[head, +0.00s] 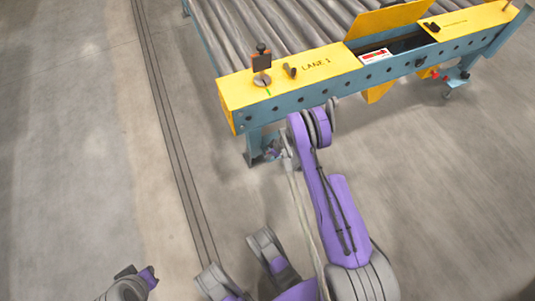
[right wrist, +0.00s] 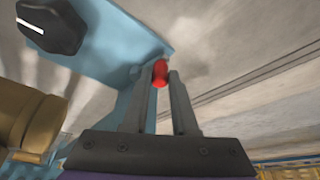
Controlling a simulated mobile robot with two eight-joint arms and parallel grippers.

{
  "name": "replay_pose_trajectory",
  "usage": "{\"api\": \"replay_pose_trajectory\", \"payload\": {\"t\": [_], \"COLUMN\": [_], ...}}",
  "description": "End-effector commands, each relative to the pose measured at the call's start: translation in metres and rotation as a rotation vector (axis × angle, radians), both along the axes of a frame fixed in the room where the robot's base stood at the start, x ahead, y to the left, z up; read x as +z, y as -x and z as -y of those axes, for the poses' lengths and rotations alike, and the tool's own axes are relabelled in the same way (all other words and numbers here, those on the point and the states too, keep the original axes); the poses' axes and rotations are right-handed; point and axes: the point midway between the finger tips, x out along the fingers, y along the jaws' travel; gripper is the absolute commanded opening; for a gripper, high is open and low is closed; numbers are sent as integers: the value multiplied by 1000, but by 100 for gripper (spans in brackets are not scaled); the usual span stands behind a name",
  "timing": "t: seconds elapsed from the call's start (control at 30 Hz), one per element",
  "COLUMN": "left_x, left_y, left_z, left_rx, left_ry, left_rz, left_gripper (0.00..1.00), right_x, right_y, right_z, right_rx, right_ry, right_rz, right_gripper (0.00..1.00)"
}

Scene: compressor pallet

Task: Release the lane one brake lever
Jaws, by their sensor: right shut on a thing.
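The lane one brake lever shows as a red grip (right wrist: 160,73) between the fingertips of my right gripper (right wrist: 164,80) in the right wrist view. The gripper is shut on it, beside a blue steel part of the frame. The rest of the lever is hidden. In the head view my right gripper (head: 274,150) is low at the left leg of the conveyor, below the yellow end plate marked LANE 1 (head: 316,63), and the lever cannot be made out there. Of my left arm only a part shows at the bottom left, with no clear fingers.
A black knob with a white line (right wrist: 50,24) and a brass cylinder (right wrist: 30,115) are near my right gripper. Another red handle (head: 435,74) is at the right. Floor at left is clear.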

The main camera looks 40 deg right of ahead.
Motion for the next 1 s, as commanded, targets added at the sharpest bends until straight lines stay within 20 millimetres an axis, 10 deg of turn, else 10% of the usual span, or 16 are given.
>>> {"api": "replay_pose_trajectory", "payload": {"t": [0.9,0.93,1.0], "left_x": [0,0,0], "left_y": [0,0,0], "left_z": [0,0,0], "left_rx": [0,0,0], "left_ry": [0,0,0], "left_rz": [0,0,0], "left_gripper": [0,0,0], "right_x": [0,0,0], "right_y": [2,2,2], "right_z": [10,10,10], "right_rx": [171,171,171], "right_ry": [2,3,2], "right_rz": [1,2,1], "right_gripper": [0,32,39]}}
